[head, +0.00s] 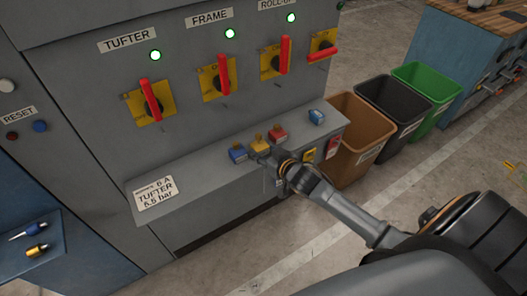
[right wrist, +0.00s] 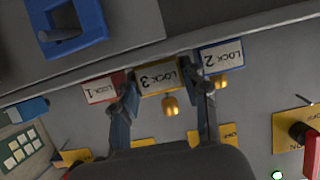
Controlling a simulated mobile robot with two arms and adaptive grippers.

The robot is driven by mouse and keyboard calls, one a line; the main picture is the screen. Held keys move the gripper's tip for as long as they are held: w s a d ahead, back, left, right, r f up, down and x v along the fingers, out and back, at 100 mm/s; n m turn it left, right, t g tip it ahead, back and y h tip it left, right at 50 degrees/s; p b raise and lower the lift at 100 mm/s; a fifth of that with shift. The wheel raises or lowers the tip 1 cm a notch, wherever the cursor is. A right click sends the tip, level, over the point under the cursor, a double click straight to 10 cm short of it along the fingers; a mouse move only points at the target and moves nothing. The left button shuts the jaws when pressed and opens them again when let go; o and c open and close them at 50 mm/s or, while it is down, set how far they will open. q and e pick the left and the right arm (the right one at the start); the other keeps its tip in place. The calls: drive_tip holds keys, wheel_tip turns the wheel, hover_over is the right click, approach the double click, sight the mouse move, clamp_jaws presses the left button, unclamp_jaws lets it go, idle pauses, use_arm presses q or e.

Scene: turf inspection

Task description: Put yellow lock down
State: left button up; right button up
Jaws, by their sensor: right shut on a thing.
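The yellow lock (head: 259,144) is at the front of the grey ledge (head: 215,168), between a blue lock (head: 238,153) and a red lock (head: 278,133). In the right wrist view the yellow lock's LOCK 3 label (right wrist: 160,78) is upside down between my fingers. My right gripper (head: 268,157) is shut on the yellow lock, with one finger on each side; it also shows in the right wrist view (right wrist: 164,103). I cannot tell whether the lock touches the ledge. My left gripper is not in view.
The LOCK 1 (right wrist: 100,89) and LOCK 2 (right wrist: 221,57) labels sit close beside my fingers. Another blue item (head: 317,117) is at the ledge's right end. Red-handled switches (head: 150,100) are above. Brown (head: 358,140), black and green bins stand at right.

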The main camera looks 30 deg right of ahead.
drive_tip(key=shift+r, duration=0.1)
drive_tip(key=o, duration=0.9)
drive_tip(key=shift+f, duration=0.2)
drive_tip(key=shift+c, duration=0.2)
